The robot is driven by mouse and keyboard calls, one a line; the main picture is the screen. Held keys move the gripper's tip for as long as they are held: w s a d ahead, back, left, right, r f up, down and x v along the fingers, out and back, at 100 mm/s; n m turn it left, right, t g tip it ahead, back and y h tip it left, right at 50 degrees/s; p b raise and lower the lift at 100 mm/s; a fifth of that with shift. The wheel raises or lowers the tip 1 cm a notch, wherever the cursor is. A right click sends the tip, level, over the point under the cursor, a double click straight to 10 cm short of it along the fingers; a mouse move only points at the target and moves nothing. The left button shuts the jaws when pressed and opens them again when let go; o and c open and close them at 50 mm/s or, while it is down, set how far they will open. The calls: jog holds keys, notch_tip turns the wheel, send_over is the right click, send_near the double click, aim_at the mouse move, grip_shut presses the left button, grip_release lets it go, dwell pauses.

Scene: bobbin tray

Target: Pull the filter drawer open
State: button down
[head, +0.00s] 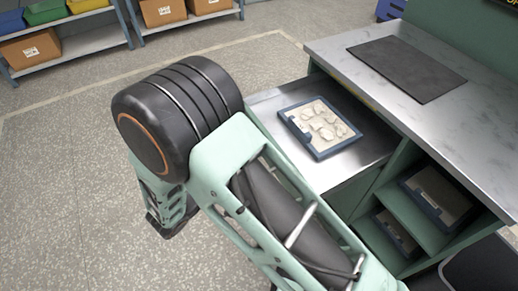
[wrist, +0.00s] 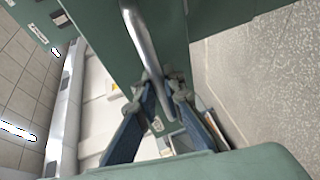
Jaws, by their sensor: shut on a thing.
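A green front panel (wrist: 105,35) with a metal bar handle (wrist: 143,38) fills the upper middle of the wrist view; I take it for the filter drawer. My gripper (wrist: 166,88) has its two blue-grey fingers closed on the lower end of the bar, one finger on each side. In the head view my own arm covers the gripper and handle, so neither shows there. How far the drawer stands out cannot be told.
A blue-rimmed tray (head: 286,119) with pale pieces lies on the lower metal top (head: 262,101). A dark mat (head: 405,68) lies on the higher worktop (head: 328,45). Storage racks (head: 98,40) stand at the back left. The floor (head: 60,200) at left is clear.

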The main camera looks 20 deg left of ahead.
jog(key=shift+s, duration=0.1)
jog(key=c, duration=2)
grip_release()
jog(key=v, duration=1.2)
